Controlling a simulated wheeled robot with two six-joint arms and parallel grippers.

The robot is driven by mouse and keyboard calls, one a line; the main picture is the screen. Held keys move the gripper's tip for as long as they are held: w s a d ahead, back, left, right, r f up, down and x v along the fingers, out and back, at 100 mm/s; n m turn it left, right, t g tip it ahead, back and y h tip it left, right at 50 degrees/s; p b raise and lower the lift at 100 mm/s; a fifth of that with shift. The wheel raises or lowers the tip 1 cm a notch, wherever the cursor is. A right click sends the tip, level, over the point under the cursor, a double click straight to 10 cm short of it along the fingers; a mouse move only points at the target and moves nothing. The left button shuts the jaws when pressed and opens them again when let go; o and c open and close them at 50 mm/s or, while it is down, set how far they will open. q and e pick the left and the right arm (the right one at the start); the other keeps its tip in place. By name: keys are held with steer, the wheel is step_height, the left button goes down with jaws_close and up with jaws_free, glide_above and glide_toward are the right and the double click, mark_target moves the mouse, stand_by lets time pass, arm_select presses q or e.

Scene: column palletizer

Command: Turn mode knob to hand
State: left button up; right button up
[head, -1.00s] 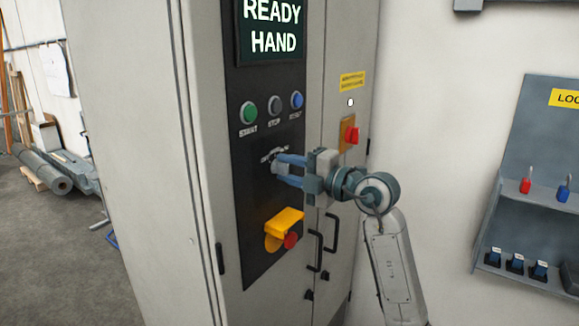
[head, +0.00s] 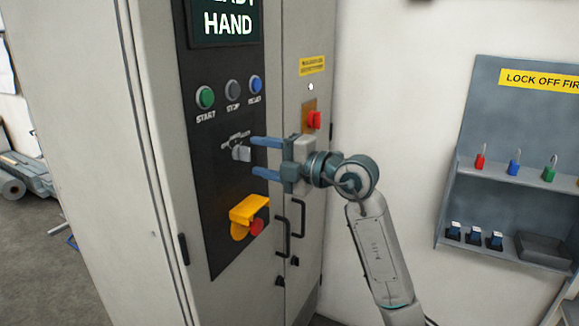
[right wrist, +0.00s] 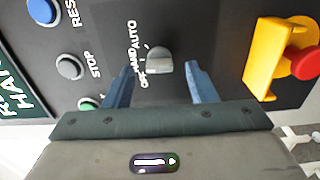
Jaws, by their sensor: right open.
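The mode knob (head: 241,153) is a small grey knob on the dark control panel (head: 215,180), below the row of buttons. It also shows in the right wrist view (right wrist: 159,60), with OFF, HAND and AUTO lettering beside it. My right gripper (head: 256,158) is open, its two blue fingers pointing at the panel just right of the knob. In the right wrist view the knob lies between and beyond the fingertips, with a gap to each. The display (head: 226,22) above reads HAND, its upper line partly cut off. My left gripper is not in view.
Green START (head: 205,97), grey STOP (head: 232,90) and blue (head: 255,84) buttons sit above the knob. A yellow guard (head: 248,209) with a red button is below. Door handles (head: 283,237) and a red switch (head: 314,120) are right. A lock-off board (head: 500,120) hangs on the wall.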

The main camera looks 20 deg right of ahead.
steer(key=b+v, duration=0.2)
steer(key=v, duration=0.5)
steer(key=shift+s+d, duration=0.2)
steer(key=shift+s, duration=0.05)
stand_by(0.3)
